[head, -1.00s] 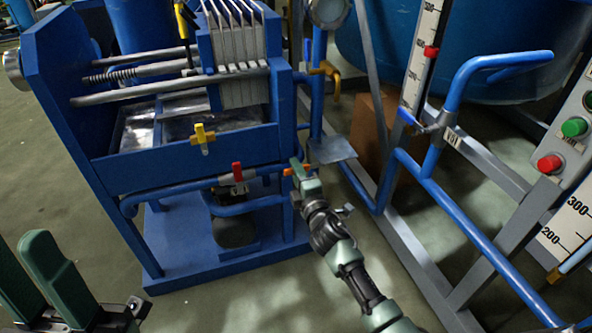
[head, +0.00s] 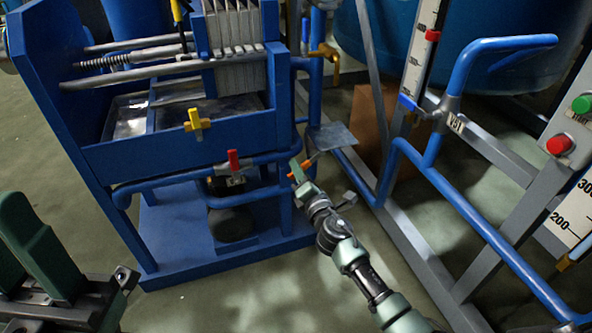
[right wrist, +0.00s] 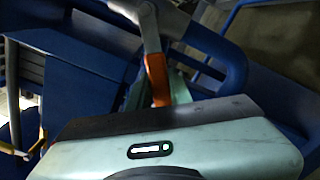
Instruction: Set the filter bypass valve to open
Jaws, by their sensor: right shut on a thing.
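My right gripper (head: 299,172) is shut on an orange valve handle (head: 307,164) at the lower right corner of the blue filter press frame. In the right wrist view the orange handle (right wrist: 157,78) hangs from a grey lever end between my fingers. The handle looks tilted in the head view. Its valve body is largely hidden by the gripper, and I cannot read a label on it. My left gripper (head: 22,258) is at the lower left, its two fingers apart with nothing visible between them, far from the valve.
A red-handled valve (head: 234,161) with a tag and a yellow handle (head: 196,124) are to the left. A grey plate (head: 331,137) is just right of my gripper. Blue pipes and a grey frame (head: 420,245) stand at the right. Open floor lies below.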

